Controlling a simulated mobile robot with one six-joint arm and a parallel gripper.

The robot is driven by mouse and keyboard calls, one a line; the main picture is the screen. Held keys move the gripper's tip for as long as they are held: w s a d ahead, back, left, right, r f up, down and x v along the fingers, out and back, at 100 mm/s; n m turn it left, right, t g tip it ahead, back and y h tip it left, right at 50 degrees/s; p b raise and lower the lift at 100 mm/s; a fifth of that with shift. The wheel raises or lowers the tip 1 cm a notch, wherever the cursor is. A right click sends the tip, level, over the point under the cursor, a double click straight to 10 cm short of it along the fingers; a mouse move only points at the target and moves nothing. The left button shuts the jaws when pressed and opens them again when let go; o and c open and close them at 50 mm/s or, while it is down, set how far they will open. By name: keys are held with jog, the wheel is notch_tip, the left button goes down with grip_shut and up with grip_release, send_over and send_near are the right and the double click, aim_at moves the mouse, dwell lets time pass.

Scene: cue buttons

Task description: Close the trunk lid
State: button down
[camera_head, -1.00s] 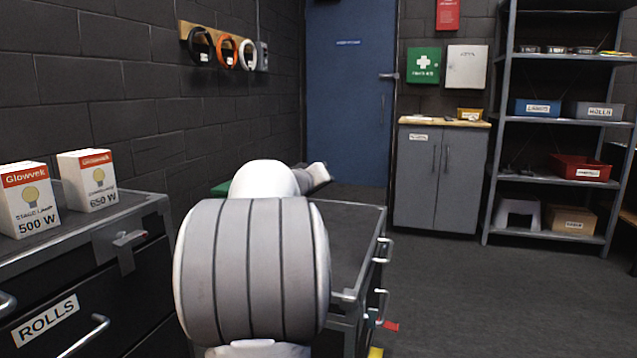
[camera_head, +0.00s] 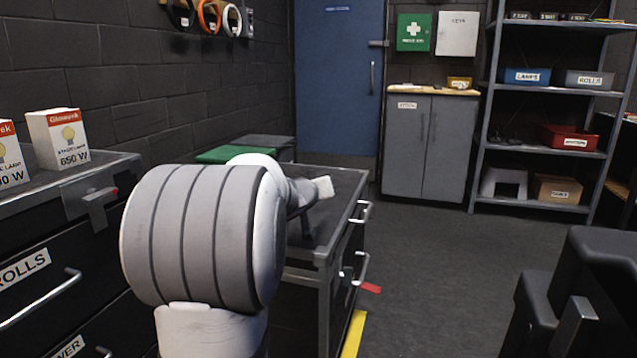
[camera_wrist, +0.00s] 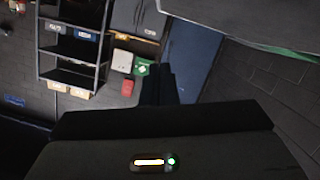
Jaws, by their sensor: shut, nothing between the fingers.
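A black case (camera_head: 600,290) with rounded corners and a metal latch stands at the lower right edge of the head view, cut off by the frame. It may be the trunk, but its lid cannot be made out for sure. My gripper (camera_wrist: 158,86) shows in the wrist view as dark fingers, shut and empty. In the head view my pale arm hides much of the middle, and the fingers are not clear there. My gripper is apart from the black case.
A dark grey drawer cart (camera_head: 345,185) stands beside my arm. A drawer cabinet with lamp boxes (camera_head: 62,140) is at the left. A blue door (camera_head: 338,85), a grey cupboard (camera_head: 405,150) and a shelf rack (camera_head: 540,110) line the back. Floor (camera_head: 440,260) is clear right of centre.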

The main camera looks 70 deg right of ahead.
jog(key=shift+s, duration=0.2)
jog(key=a+r+p, duration=0.2)
jog(key=a+r, duration=0.4)
jog(key=a, duration=0.3)
jog(key=shift+s+a+r, duration=0.2)
jog(key=shift+s+a, duration=0.1)
jog(key=shift+a, duration=0.05)
